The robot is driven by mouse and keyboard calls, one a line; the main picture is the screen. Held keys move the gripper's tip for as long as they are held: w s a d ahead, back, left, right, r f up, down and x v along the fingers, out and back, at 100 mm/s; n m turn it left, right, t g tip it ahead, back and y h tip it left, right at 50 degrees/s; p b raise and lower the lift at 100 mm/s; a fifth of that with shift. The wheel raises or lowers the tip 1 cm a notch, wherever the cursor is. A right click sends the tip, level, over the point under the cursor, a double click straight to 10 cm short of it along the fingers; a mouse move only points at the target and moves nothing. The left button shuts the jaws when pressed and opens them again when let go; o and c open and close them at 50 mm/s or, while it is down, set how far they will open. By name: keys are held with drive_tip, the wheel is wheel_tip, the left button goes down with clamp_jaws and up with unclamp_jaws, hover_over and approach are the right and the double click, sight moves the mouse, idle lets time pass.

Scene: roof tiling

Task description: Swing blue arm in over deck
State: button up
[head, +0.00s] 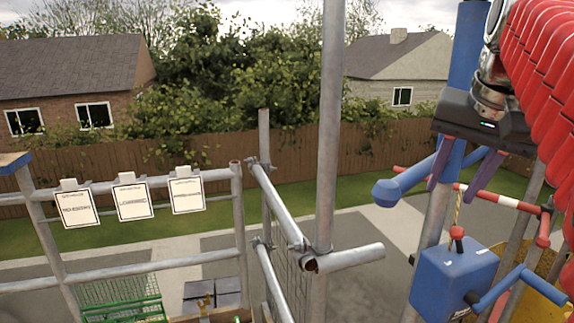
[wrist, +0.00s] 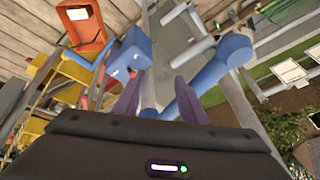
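The blue arm (head: 408,182) is a round bar with a wide knob at its left end, joined to a blue upright post (head: 465,60) in the head view. In the wrist view the blue arm (wrist: 200,48) and its knob lie just beyond the right finger. My gripper (head: 462,182) hangs at the post with two purple fingers pointing down and spread apart. It is open and holds nothing that I can see. In the wrist view my gripper (wrist: 158,92) shows a clear gap between its fingers. I cannot tell whether a finger touches the blue arm.
A blue winch box (head: 455,282) with a crank hangs below, under a red ball on a rope. Red roof tiles (head: 540,80) crowd the right. A red-and-white rail (head: 500,198) crosses behind. Scaffold tubes (head: 328,130) stand in the middle. An orange tray (wrist: 85,28) shows in the wrist view.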

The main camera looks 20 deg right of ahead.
clamp_jaws()
idle(1.1)
drive_tip(key=c, duration=0.8)
unclamp_jaws()
drive_tip(key=o, duration=1)
drive_tip(key=v, duration=1.3)
drive_tip(key=shift+s+r, duration=0.15)
drive_tip(key=shift+r, duration=0.2)
